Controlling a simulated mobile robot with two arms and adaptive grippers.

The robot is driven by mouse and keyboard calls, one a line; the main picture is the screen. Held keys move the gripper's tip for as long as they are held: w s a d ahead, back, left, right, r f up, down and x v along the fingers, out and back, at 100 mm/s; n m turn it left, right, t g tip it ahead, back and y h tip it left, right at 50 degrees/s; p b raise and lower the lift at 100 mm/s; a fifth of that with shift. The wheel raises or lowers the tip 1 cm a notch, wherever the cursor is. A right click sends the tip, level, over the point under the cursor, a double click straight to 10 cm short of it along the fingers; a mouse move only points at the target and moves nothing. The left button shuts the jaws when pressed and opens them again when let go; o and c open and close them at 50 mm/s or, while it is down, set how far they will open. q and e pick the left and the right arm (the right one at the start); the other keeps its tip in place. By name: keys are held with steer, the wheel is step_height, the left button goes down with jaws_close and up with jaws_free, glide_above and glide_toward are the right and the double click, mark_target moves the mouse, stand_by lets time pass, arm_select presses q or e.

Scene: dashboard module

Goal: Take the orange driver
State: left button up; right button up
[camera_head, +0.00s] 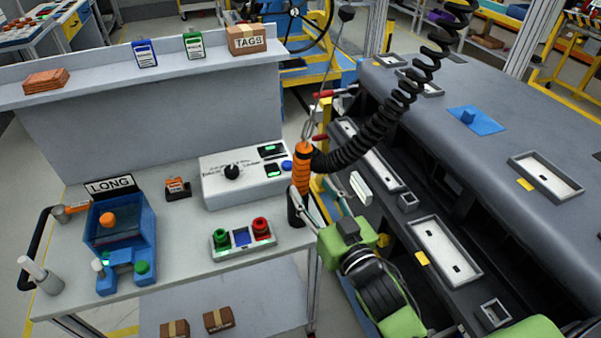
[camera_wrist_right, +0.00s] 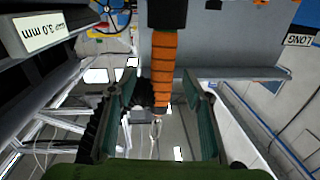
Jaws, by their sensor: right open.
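In the right wrist view the driver (camera_wrist_right: 163,75) shows between the two finger pads, with gaps on both sides. My right gripper (camera_head: 305,207) is open around the driver's lower part in the head view, and its fingers (camera_wrist_right: 163,100) do not look closed on it. The driver's lower end is partly hidden by the gripper. My left gripper is not in view.
A grey control box (camera_head: 225,185) and a button panel (camera_head: 242,238) stand on the bench left of the driver. A blue fixture (camera_head: 120,225) is farther left. The dark dashboard module (camera_head: 480,100) is close on the right. The coiled cable (camera_head: 385,118) crosses above my right arm.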

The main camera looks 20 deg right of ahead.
mark_target(304, 180)
steer(key=w, duration=0.1)
steer(key=w+p, duration=0.1)
steer(key=w, duration=0.1)
steer(key=w+a+p, duration=0.1)
steer(key=w, duration=0.1)
steer(key=shift+w+r, duration=0.15)
steer(key=shift+r, duration=0.05)
steer(key=shift+w+f, duration=0.1)
steer(key=shift+w, duration=0.3)
steer(key=shift+s, duration=0.1)
jaws_close()
steer(key=shift+r, duration=0.2)
